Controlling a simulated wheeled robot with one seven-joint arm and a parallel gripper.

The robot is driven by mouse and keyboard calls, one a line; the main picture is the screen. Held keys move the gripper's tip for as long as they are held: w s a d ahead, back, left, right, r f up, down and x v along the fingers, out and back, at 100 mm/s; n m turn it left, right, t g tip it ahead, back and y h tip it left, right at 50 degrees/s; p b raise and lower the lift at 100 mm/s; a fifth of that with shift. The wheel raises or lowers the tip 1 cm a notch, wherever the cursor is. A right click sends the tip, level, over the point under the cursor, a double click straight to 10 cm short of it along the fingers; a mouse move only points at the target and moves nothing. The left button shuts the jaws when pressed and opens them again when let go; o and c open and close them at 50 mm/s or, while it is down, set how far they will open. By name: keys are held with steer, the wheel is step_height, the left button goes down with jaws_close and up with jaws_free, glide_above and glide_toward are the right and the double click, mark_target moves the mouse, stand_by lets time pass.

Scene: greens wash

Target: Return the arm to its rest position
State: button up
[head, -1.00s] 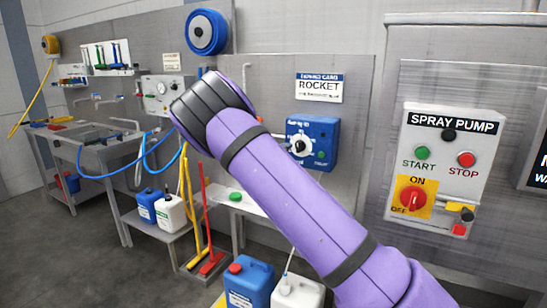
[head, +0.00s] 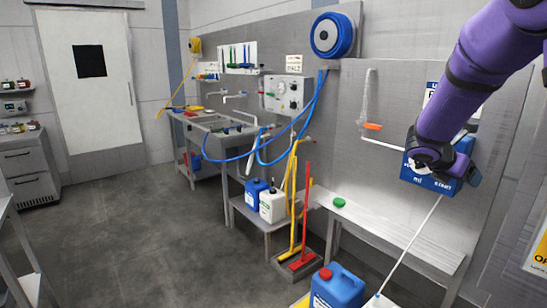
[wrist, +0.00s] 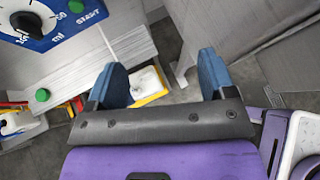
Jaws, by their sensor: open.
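My purple arm (head: 475,85) comes in from the upper right of the head view and bends down in front of the blue dosing box (head: 428,182). Its dark end covers part of that box, and my gripper's fingers cannot be made out there. In the wrist view my gripper (wrist: 162,76) has its two blue fingers wide apart with nothing held between them. The dosing box, with its dial, also shows at the upper left of the wrist view (wrist: 62,22).
A metal shelf (head: 400,232) with a green cap (head: 339,202) runs along the wall. A blue canister (head: 337,288) stands below. A red squeegee (head: 305,215), blue hoses and a sink bench (head: 215,125) lie further left. The middle floor (head: 140,210) is clear.

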steer(key=s+a+r+m+y, duration=0.2)
steer(key=s+a+m, duration=0.4)
steer(key=s, duration=0.5)
steer(key=s+a+r+m+t+y, duration=0.1)
steer(key=s+a+r+m+y, duration=0.2)
steer(key=s+a+m+y, duration=0.2)
steer(key=s+a+r+m+t+y, duration=0.1)
steer(key=s+a+r+m+y, duration=0.2)
steer(key=s+a+m, duration=0.4)
steer(key=shift+s+a+r+m+y, duration=0.2)
steer(key=shift+s+m+y, duration=0.3)
steer(key=shift+s+m, duration=2.95)
steer(key=s+n, duration=0.2)
steer(key=shift+s+n, duration=0.35)
